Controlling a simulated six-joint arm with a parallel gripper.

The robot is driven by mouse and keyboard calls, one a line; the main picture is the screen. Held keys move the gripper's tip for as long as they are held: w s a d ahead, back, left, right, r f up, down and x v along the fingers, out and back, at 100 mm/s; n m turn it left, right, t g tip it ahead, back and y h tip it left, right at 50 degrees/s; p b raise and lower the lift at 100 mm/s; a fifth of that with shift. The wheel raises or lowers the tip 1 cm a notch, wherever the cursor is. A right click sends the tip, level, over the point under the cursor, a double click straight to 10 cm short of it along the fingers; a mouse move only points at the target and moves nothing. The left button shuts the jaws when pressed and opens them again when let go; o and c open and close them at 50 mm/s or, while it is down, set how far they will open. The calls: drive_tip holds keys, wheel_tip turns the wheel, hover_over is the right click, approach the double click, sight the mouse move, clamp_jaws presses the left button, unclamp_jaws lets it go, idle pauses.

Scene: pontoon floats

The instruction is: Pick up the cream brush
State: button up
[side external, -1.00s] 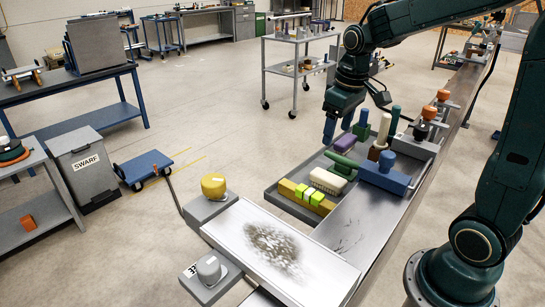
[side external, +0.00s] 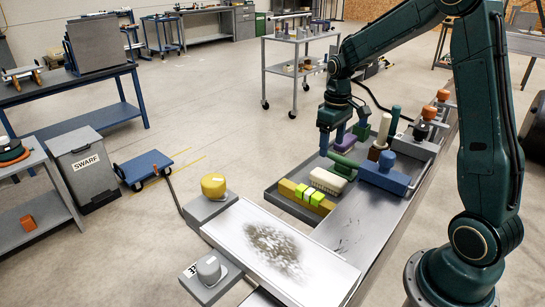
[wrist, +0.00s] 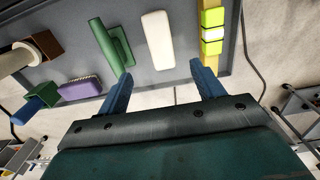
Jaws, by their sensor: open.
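The cream brush (side external: 327,180) lies in the grey tray among other items, between a green-handled tool and a yellow bar. In the wrist view, the cream brush (wrist: 158,40) is a long pale block with rounded ends, pointing toward my gripper. My gripper (wrist: 161,72) is open and empty, its two blue fingers spread either side of the brush's line, with the brush ahead of the tips. In the side view, my gripper (side external: 343,142) hangs above the tray's far side, beyond the brush. The cream brush is not touched.
The green tool (wrist: 110,45) is close on one side of the brush, the yellow bar with lime blocks (wrist: 212,30) on the other. A purple brush (wrist: 80,88) and a blue piece (wrist: 38,102) lie nearby. The grey tray (side external: 285,203) has a raised rim.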

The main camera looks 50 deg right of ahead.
sight(329, 176)
wheel_tip(329, 176, down, 8)
drive_tip(key=shift+r, duration=0.15)
drive_tip(key=shift+s, duration=0.1)
drive_tip(key=shift+s+a+f, duration=0.1)
drive_tip(key=shift+f, duration=2.5)
drive_tip(key=shift+c, duration=0.2)
drive_tip(key=c, duration=1)
